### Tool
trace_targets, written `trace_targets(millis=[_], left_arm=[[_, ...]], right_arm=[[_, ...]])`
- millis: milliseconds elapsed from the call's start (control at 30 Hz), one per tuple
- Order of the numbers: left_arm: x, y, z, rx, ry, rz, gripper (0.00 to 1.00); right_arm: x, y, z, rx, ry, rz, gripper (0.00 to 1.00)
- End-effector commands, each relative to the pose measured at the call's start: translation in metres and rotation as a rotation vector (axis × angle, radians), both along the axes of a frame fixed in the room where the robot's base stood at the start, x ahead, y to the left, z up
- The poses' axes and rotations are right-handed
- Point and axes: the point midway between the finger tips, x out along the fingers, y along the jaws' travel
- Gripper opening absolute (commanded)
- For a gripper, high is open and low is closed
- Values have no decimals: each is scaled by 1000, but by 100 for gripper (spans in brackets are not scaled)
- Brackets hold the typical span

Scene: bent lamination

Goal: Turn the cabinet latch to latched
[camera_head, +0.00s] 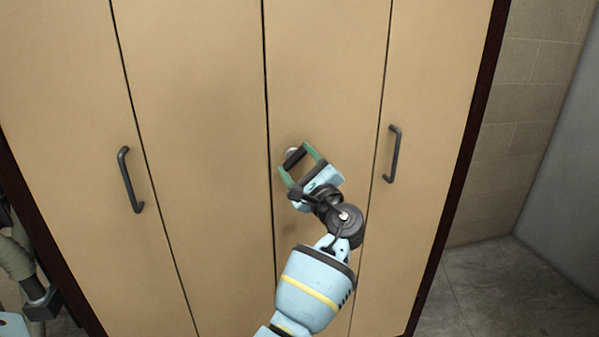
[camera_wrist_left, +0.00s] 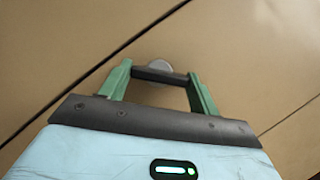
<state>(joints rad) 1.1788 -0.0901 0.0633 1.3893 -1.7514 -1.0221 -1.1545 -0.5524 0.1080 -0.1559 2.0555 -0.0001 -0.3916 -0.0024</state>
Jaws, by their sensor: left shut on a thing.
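The cabinet latch (camera_head: 292,152) is a small dark bar on a round silver base, on a tan door right of the central seam. In the head view the bar slants from lower left to upper right. My left gripper (camera_head: 297,159) has its green fingers at the two ends of the bar and is shut on it. In the left wrist view the dark latch bar (camera_wrist_left: 160,76) spans between the fingers, with the silver disc (camera_wrist_left: 157,66) behind it. The left gripper (camera_wrist_left: 159,78) partly hides the latch. My right gripper is in neither view.
The tall tan cabinet (camera_head: 200,90) has several flat door panels, which look closed. Dark pull handles stand out at the left (camera_head: 130,180) and right (camera_head: 393,153). A tiled wall (camera_head: 530,100) and bare grey floor (camera_head: 500,285) lie to the right.

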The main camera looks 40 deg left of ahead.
Motion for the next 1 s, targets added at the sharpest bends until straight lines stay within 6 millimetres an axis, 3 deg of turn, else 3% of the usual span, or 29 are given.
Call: trace_targets(millis=[600, 1000], left_arm=[[1, -2, 2, -370, -429, 0, 39], [1, -2, 4, -511, -594, 2, 39]], right_arm=[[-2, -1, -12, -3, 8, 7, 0], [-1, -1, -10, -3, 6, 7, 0]])
